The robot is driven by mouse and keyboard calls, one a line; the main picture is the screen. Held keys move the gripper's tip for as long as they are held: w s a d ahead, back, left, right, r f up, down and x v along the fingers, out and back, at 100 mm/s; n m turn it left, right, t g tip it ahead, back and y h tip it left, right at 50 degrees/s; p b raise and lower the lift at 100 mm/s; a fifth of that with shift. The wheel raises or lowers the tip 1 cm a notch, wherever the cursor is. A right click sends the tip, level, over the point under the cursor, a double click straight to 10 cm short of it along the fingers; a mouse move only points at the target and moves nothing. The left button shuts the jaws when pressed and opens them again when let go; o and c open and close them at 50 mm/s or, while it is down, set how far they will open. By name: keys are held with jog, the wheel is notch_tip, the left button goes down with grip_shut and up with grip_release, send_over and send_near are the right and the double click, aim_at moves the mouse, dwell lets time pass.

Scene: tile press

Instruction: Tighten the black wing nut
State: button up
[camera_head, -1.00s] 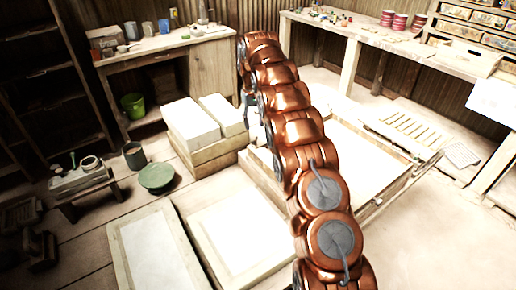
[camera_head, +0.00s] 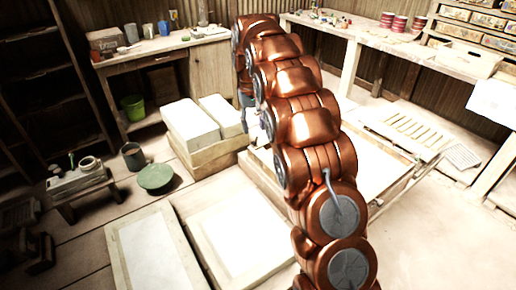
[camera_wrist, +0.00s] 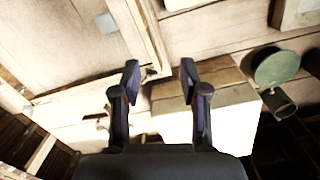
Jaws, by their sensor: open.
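My gripper (camera_wrist: 160,76) is open in the wrist view, its two dark fingers apart with nothing held between them. A small dark shape (camera_wrist: 151,72) shows beside the left fingertip, at the edge of a wooden frame (camera_wrist: 85,91). It may be the black wing nut, but it is too small and dark to be sure. In the head view my copper-coloured arm covers part of the low wooden frame (camera_head: 385,171) with its pale surface. Neither the wing nut nor my gripper can be made out there.
A crate of white blocks (camera_head: 208,157) stands left of my arm; pale framed trays (camera_head: 150,255) lie in front. A green round dish (camera_head: 157,177) and a dark pot (camera_head: 133,155) stand on the floor at left. Workbenches (camera_head: 352,38) line the back.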

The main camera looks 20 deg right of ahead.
jog(key=s+a+r, duration=0.1)
jog(key=s+a, duration=0.1)
jog(key=s, duration=0.5)
jog(key=s+a+r+b, duration=0.1)
jog(key=s+a, duration=0.1)
jog(key=s, duration=0.5)
jog(key=shift+a+r+b, duration=0.25)
jog(key=shift+a+b, duration=0.05)
jog(key=shift+a, duration=0.05)
jog(key=shift+s, duration=0.1)
